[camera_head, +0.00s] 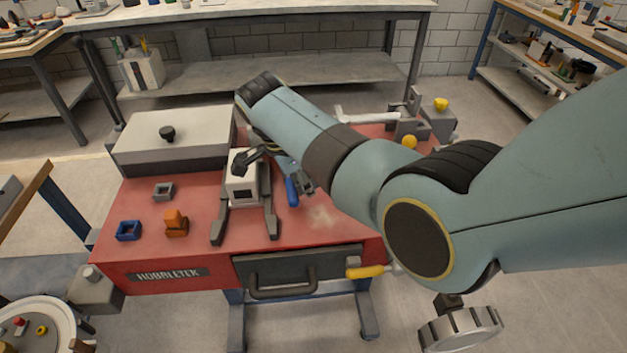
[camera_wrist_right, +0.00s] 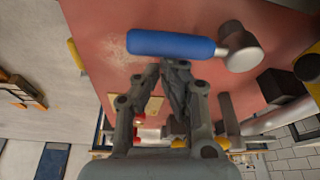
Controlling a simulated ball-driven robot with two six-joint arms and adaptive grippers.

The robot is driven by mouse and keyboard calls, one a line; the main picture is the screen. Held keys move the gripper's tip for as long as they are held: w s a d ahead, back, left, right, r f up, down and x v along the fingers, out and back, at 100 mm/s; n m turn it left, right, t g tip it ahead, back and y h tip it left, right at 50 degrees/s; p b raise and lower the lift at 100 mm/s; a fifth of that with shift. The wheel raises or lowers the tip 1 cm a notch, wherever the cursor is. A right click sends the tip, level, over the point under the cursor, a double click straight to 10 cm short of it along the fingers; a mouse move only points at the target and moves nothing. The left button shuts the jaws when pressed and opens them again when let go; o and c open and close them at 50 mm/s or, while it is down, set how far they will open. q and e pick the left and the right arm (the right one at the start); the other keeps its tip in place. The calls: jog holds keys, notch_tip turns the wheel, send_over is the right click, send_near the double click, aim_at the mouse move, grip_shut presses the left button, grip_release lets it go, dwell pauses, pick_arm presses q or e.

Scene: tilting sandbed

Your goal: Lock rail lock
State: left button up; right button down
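A blue-handled lever with a round metal end (camera_head: 291,192) shows on the red table top, beside a white block (camera_head: 242,180) with dark grey legs. I cannot tell for certain which part is the rail lock. My right gripper (camera_head: 306,182) is low over the table, just right of the blue handle and partly hidden by my arm. In the right wrist view the blue handle (camera_wrist_right: 170,43) lies across, just beyond the fingertips (camera_wrist_right: 170,66). The fingertips are together with nothing visible between them. My left gripper is not in view.
A grey box with a black knob (camera_head: 170,150) stands at the back left. A blue square ring (camera_head: 128,230), a grey ring (camera_head: 164,191) and an orange piece (camera_head: 176,223) lie at the left. A yellow handle (camera_head: 364,271) sticks out at the front right edge.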

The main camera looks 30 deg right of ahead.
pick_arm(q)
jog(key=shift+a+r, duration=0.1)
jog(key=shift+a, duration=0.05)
pick_arm(e)
jog(key=shift+a, duration=0.4)
jog(key=shift+d+f, duration=0.1)
jog(key=shift+d, duration=0.05)
jog(key=shift+s+d, duration=0.15)
jog(key=shift+d, duration=0.1)
jog(key=d, duration=0.2)
jog(key=s+d+p, duration=0.1)
jog(key=shift+f, duration=0.25)
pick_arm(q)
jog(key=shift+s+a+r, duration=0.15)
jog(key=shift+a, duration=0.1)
pick_arm(e)
jog(key=v, duration=0.9)
jog(key=shift+w+r, duration=0.2)
jog(key=shift+r, duration=0.25)
jog(key=shift+d, duration=0.1)
